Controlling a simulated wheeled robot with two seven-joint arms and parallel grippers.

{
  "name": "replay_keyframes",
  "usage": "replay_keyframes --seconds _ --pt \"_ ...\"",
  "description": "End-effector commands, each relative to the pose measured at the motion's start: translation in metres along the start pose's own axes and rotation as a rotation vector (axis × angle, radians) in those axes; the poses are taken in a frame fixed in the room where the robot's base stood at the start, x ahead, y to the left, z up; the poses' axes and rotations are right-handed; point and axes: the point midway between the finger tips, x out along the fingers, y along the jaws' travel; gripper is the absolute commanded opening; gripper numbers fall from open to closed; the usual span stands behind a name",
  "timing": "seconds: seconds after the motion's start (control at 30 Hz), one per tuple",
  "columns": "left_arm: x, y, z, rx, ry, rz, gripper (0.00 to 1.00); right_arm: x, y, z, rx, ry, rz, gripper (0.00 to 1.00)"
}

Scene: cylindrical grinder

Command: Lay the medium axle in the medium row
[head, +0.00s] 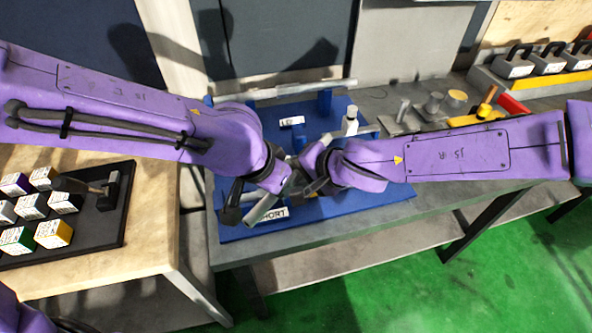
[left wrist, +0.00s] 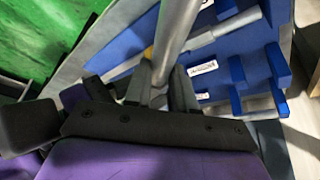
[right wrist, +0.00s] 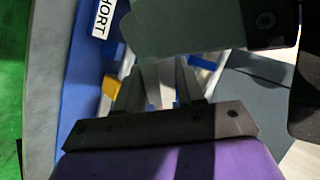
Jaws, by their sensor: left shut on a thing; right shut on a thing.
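The medium axle, a grey metal bar (head: 264,208), is held tilted above the front of the blue board (head: 385,203). My left gripper (head: 284,186) is shut on it; the bar rises between its fingers in the left wrist view (left wrist: 180,28). My right gripper (head: 306,178) is close beside the left one, also shut on the bar, which shows between its fingers in the right wrist view (right wrist: 158,85). The board has a label at the back (head: 291,121) and a SHORT label (head: 272,214) at the front. My arms hide the middle of the board.
A long grey axle (head: 300,89) lies across the board's back. Blue supports (left wrist: 236,72) stand up from the board, and another bar (left wrist: 228,27) lies there. A black tray with small boxes (head: 122,205) is on the left table. Metal parts (head: 432,103) stand at right.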

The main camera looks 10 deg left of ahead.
Motion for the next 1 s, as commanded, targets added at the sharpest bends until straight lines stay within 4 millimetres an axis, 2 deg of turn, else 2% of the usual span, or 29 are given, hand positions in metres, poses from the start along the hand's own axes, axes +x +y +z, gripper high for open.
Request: replay_keyframes --seconds 0.03,0.47,0.5,0.57,0.87,1.0 --pt "0.0 0.0011 0.0002 0.003 -0.001 0.002 0.0 -0.0014 -0.0057 0.0016 -0.013 -0.003 -0.012 0.0" --pt "0.0003 0.0012 0.0007 0.004 -0.002 0.002 0.0 -0.0017 -0.0064 0.0015 -0.014 -0.003 -0.014 0.0" --pt "0.0 0.0012 0.0006 0.004 -0.002 0.002 0.37 -0.0028 -0.0092 0.0009 -0.016 -0.002 -0.019 0.0" --pt "0.0 0.001 0.0006 0.003 -0.002 0.002 0.54 -0.0027 -0.0087 0.0008 -0.014 -0.002 -0.018 0.0" --pt "-0.0007 0.0006 0.0004 0.002 -0.002 0.002 0.54 -0.0018 -0.0053 0.0 -0.007 0.0 -0.011 0.0" --pt "-0.0077 0.0025 0.001 0.003 -0.006 0.009 0.54 -0.0016 -0.0047 -0.0001 -0.006 0.0 -0.01 0.0"
